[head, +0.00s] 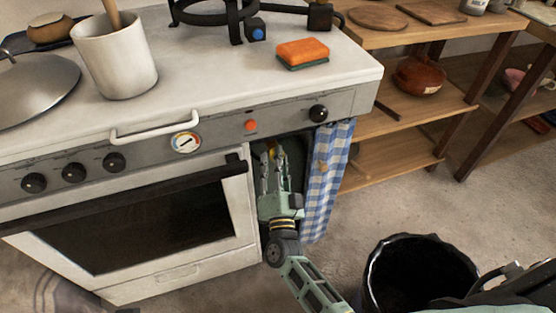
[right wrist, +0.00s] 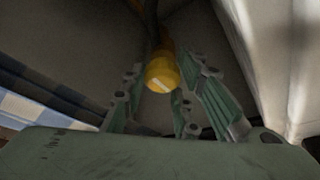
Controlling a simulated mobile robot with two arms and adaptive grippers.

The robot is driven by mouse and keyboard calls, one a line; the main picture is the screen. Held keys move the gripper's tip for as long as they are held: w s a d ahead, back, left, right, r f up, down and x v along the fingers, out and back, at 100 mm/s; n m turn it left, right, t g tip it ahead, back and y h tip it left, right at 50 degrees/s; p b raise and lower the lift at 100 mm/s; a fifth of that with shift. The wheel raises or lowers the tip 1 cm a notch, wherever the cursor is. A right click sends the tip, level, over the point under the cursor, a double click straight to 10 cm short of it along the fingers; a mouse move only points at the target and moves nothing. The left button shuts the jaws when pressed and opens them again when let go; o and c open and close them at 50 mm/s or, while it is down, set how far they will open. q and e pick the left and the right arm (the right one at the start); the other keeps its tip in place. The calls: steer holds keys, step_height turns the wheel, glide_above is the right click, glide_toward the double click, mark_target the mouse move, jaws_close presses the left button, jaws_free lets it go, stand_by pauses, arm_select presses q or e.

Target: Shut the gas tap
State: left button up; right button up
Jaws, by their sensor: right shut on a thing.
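The gas tap (right wrist: 162,76) is a yellow round knob with a pale slanted line on its face. In the right wrist view it sits between the fingers of my right gripper (right wrist: 178,100), below a dark pipe or hose. In the head view my right gripper (head: 272,165) reaches into the dark opening at the right end of the stove, beside the blue-checked curtain (head: 328,175). It is shut on the tap. The fingers and the opening's shadow hide most of the tap in the head view. My left gripper is not in view.
The white stove (head: 200,110) has an oven door (head: 150,215) left of the opening. A cup (head: 115,60) and an orange sponge (head: 303,52) stand on top. Wooden shelves (head: 390,125) are to the right. A black bin (head: 420,270) stands on the floor near my right arm.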

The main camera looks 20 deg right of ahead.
steer(key=shift+s+d+f+m+g, duration=0.1)
steer(key=shift+d+f+m+g, duration=0.2)
steer(key=shift+m, duration=0.1)
steer(key=o, duration=1)
steer(key=shift+f, duration=0.1)
steer(key=shift+c, duration=0.2)
steer(key=shift+a+r, duration=0.1)
steer(key=shift+r, duration=0.1)
steer(key=v, duration=1.2)
steer(key=shift+f, duration=0.15)
